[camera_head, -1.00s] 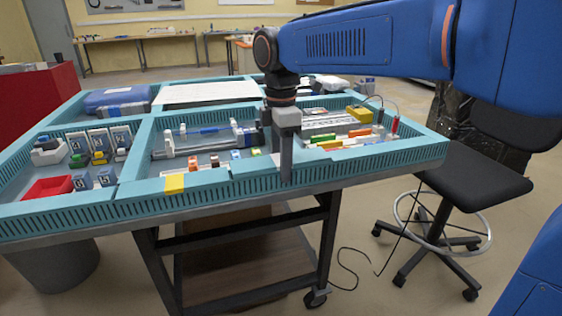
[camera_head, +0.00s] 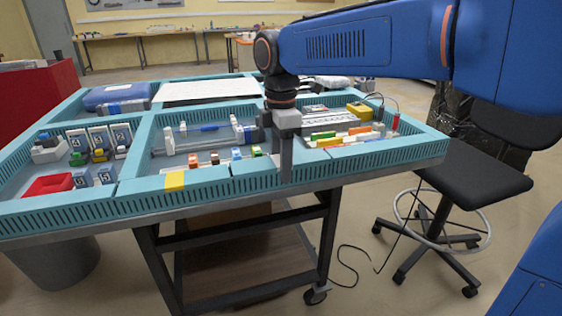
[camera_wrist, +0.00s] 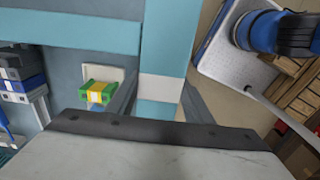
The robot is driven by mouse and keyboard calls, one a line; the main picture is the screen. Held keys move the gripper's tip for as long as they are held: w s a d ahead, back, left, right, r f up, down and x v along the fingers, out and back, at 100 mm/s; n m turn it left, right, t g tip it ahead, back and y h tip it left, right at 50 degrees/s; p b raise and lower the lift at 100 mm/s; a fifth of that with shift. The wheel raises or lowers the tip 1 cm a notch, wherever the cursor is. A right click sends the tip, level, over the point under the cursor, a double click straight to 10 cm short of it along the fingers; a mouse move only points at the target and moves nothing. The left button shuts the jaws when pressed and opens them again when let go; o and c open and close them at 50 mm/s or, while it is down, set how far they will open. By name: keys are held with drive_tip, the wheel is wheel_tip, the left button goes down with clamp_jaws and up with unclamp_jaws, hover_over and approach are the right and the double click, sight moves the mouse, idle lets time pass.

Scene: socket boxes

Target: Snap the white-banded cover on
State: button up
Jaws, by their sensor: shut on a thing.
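The white-banded cover (camera_wrist: 162,88) is a long teal strip with one white band, seen between my fingers in the wrist view. My gripper (camera_wrist: 160,105) is shut on it at the band, one finger on each side. In the head view my gripper (camera_head: 286,172) points down at the front rail of the teal tray table. The cover (camera_head: 252,178) lies along that rail, to the left of my fingers. I cannot tell whether the cover is fully seated.
A green-and-yellow part (camera_wrist: 97,92) sits close beside my left finger in the wrist view. Coloured blocks and a red bin (camera_head: 48,185) fill nearby compartments. A black stool (camera_head: 470,180) stands right of the table.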

drive_tip(key=shift+f, duration=0.2)
drive_tip(key=o, duration=1.6)
drive_tip(key=shift+o, duration=0.8)
drive_tip(key=o, duration=0.3)
drive_tip(key=shift+r, duration=3.75)
